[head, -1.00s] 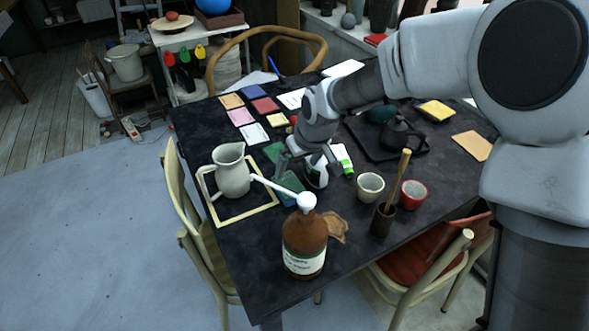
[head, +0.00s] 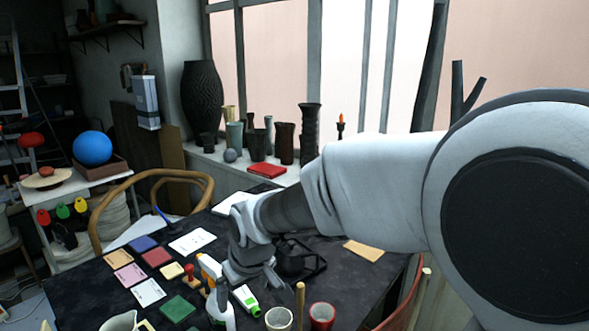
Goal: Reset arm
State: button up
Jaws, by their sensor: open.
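My arm reaches from the right across the head view, and its wrist hangs above the dark table (head: 90,290). My gripper (head: 250,272) is low over the middle of the table, behind the white spray bottle (head: 221,312) with its orange head. It is open, and I see nothing held in it. Its fingertips are small and partly hidden, so their exact gap is unclear.
A green-and-white bottle (head: 246,300), a red-handled stamp (head: 191,276), a pale cup (head: 279,319) and a red cup (head: 321,316) are close by. Coloured tiles lie left. A dark teapot (head: 292,258) stands behind. Vases line the windowsill (head: 205,153).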

jog(key=s+d+r+m+t+h+p, duration=0.15)
jog(key=s+d+r+m+p, duration=0.4)
jog(key=d+r, duration=0.8)
jog(key=s+d+r+m+p, duration=0.2)
jog(key=s+d+r, duration=0.1)
jog(key=s+d, duration=0.8)
jog(key=shift+s+m+h, duration=0.35)
jog(key=shift+s+h, duration=0.1)
jog(key=shift+s, duration=0.65)
jog(key=shift+r, duration=0.1)
